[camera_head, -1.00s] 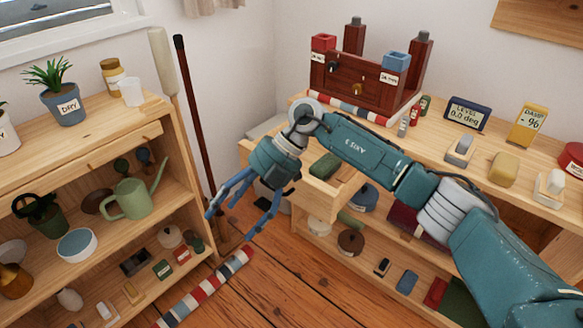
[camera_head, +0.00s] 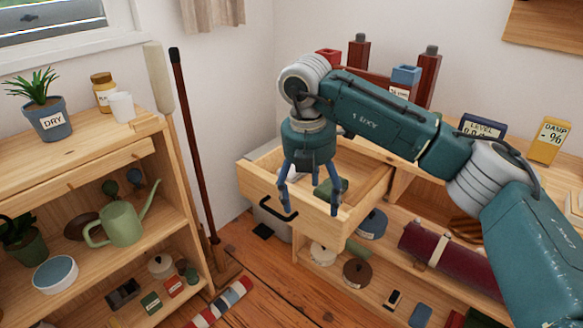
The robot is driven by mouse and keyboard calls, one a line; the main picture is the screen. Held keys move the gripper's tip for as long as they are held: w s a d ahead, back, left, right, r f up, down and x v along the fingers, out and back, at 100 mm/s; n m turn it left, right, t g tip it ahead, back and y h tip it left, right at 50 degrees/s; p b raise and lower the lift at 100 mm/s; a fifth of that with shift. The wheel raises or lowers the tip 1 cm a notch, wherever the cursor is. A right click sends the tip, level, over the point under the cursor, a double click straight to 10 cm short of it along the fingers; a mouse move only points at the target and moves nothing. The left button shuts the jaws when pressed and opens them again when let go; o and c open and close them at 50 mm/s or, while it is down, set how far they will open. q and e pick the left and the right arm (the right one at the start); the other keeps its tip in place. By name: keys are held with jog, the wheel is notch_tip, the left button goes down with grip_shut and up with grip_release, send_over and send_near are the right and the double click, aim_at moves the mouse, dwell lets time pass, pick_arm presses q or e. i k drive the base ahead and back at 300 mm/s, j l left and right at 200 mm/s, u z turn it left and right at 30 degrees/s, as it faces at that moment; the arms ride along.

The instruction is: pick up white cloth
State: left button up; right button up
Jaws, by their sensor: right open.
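My right gripper (camera_head: 311,204) points down over the open wooden drawer (camera_head: 258,183) of the right-hand unit. Its blue fingers are spread apart, with nothing visible between them. The fingertips show at the drawer's front, near the black handle (camera_head: 278,209); I cannot tell how far in they reach. My left gripper is out of view.
The left shelf unit holds a DRY plant pot (camera_head: 51,121), a white cup (camera_head: 122,107) and a green watering can (camera_head: 119,225). A broom (camera_head: 191,148) leans by the wall. A dark red roll (camera_head: 448,258) lies on the lower right shelf. Floor shows between the units.

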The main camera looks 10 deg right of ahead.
aim_at(293, 176)
jog(key=i, duration=0.85)
